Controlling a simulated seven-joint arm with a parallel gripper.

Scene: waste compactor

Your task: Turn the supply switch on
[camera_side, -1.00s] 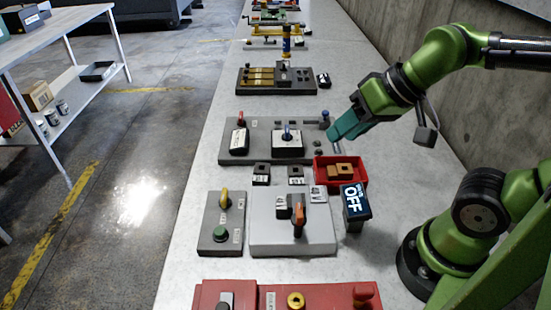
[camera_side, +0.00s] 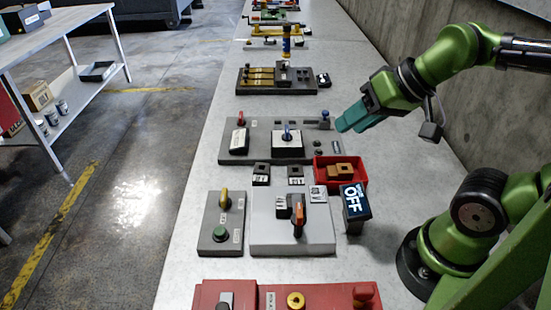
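The labels are too small to read, so I cannot tell for sure which control is the supply switch. A grey panel (camera_side: 265,238) in the near middle carries an orange handle (camera_side: 299,216), which stands up, and a small dark block. A display (camera_side: 355,202) reading "OFF" stands at its right. My gripper (camera_side: 342,125) has teal fingers and hangs in the air near the right end of a dark grey panel (camera_side: 262,124) with a red lever, a blue-topped switch and a blue knob. It holds nothing that I can see. Its finger gap is not visible.
A red tray (camera_side: 361,178) with brown blocks lies below my gripper in the picture. A panel with a yellow knob and green button (camera_side: 220,233) is at left, a red panel (camera_side: 330,298) in front. A concrete wall (camera_side: 395,45) bounds the bench at right.

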